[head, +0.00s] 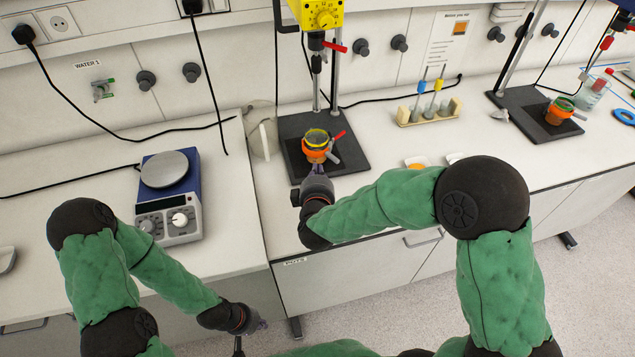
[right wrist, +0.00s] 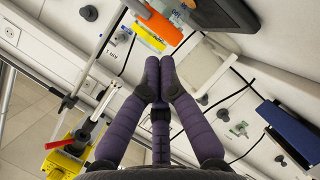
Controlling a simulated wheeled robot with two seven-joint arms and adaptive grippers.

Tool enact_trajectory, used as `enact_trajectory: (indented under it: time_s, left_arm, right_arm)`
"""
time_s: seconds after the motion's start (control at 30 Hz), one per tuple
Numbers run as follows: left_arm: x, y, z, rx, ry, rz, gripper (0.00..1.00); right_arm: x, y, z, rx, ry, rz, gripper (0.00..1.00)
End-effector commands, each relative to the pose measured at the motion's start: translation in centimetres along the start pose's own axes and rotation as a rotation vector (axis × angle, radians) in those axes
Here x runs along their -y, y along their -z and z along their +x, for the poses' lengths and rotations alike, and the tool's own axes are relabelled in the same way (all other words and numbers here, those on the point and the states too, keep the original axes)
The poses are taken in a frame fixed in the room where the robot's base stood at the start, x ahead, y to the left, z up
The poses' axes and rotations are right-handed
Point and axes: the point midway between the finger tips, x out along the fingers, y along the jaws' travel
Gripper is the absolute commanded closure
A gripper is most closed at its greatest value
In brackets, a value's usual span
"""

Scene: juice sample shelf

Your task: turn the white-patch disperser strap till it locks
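A disperser with a yellow head (head: 318,14) stands on a black base (head: 350,150). Below its head, an orange strap (head: 314,154) goes around a vessel, with a red lever and a grey one beside it. I cannot make out a white patch. My right gripper (head: 318,170) is just in front of this vessel, partly hiding it. In the right wrist view its purple fingers (right wrist: 159,66) are together, with nothing visible between them; an orange part (right wrist: 160,21) lies just beyond the tips. My left gripper (head: 262,325) is low, in front of the bench, away from everything; its fingers are too small to read.
A second disperser with an orange-strapped vessel (head: 559,111) stands at the right. A blue hotplate (head: 170,200) is on the left bench. A clear upright piece (head: 262,135) stands left of the base. A wooden rack (head: 428,112) stands behind. Cables cross the left bench.

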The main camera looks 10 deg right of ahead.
Motion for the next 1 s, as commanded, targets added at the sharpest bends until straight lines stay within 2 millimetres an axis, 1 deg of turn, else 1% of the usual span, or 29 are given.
enact_trajectory:
  time_s: [0.03, 0.13, 0.2, 0.33, 0.5, 0.87, 1.0]
  left_arm:
    - [0.2, 0.0, 0.5, 0.0, 0.0, 0.0, 1.0]
    - [0.4, 0.0, 1.1, 0.0, 0.0, 0.0, 1.0]
    - [0.5, 0.0, 1.5, 0.0, 0.0, 0.0, 1.0]
    - [0.7, 0.1, 2.1, 0.0, 0.0, 0.0, 1.0]
    - [0.8, 0.1, 2.4, 0.0, 0.0, 0.0, 1.0]
    - [0.8, 0.1, 2.4, 0.0, 0.0, 0.0, 1.0]
    - [0.7, 0.1, 2.0, 0.0, 0.0, 0.0, 1.0]
  right_arm:
    - [0.2, -0.1, 1.1, 0.001, -0.001, 0.002, 1.0]
    - [0.2, -0.1, 2.9, 0.002, -0.001, 0.001, 1.0]
    - [0.2, -1.0, 3.7, 0.003, -0.001, 0.001, 1.0]
    - [0.2, -2.0, 4.7, 0.001, 0.0, 0.001, 1.0]
    - [0.0, -2.7, 5.4, 0.0, 0.0, 0.0, 1.0]
    - [-0.1, -2.8, 5.5, -0.001, 0.0, 0.0, 1.0]
    - [-0.2, -3.0, 5.6, 0.0, 0.001, 0.0, 1.0]
